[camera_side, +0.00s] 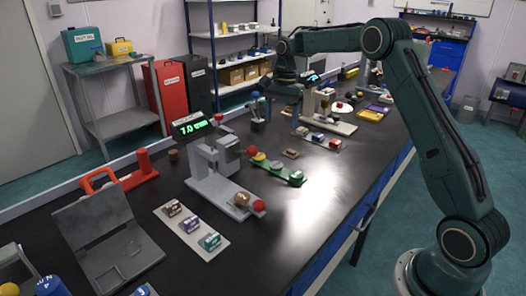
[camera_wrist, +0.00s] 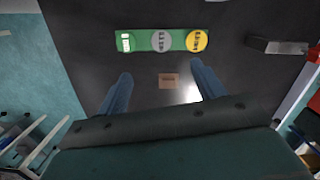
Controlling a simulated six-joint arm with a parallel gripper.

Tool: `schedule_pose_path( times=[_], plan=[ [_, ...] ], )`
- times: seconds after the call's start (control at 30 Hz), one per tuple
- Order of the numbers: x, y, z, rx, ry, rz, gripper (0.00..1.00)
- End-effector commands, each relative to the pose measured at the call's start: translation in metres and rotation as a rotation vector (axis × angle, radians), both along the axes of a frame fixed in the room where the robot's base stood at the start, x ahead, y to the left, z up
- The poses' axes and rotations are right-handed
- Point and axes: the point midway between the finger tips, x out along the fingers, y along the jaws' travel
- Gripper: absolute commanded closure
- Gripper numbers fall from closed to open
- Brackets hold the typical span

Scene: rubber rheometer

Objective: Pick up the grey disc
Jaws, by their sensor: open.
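A grey disc (camera_wrist: 162,40) lies in the middle of a green tray (camera_wrist: 144,41) in the wrist view, between a yellow disc (camera_wrist: 197,40) and the tray's white-marked end. In the side view the grey disc (camera_side: 276,165) sits on the green tray (camera_side: 291,178) near the middle of the black bench. My gripper (camera_wrist: 162,80) is open and empty, its two blue fingers spread apart. In the side view my gripper (camera_side: 284,103) hangs well above the bench, beyond the tray. The grey disc is not between the fingers in the wrist view.
In the side view a grey instrument (camera_side: 220,170) with a 7.0 display (camera_side: 190,126) stands left of the tray. Bare bench (camera_side: 325,205) lies to the tray's right.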

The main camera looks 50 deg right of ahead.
Motion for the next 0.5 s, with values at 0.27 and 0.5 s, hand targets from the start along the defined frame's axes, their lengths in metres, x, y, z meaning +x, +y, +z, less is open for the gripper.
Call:
schedule_pose_path(
  times=[0.27, 0.5],
  plan=[
    [0.002, -0.004, -0.006, 0.002, 0.008, -0.018, 0.32],
    [0.002, -0.001, -0.020, 0.004, 0.010, -0.017, 0.32]
  ],
)
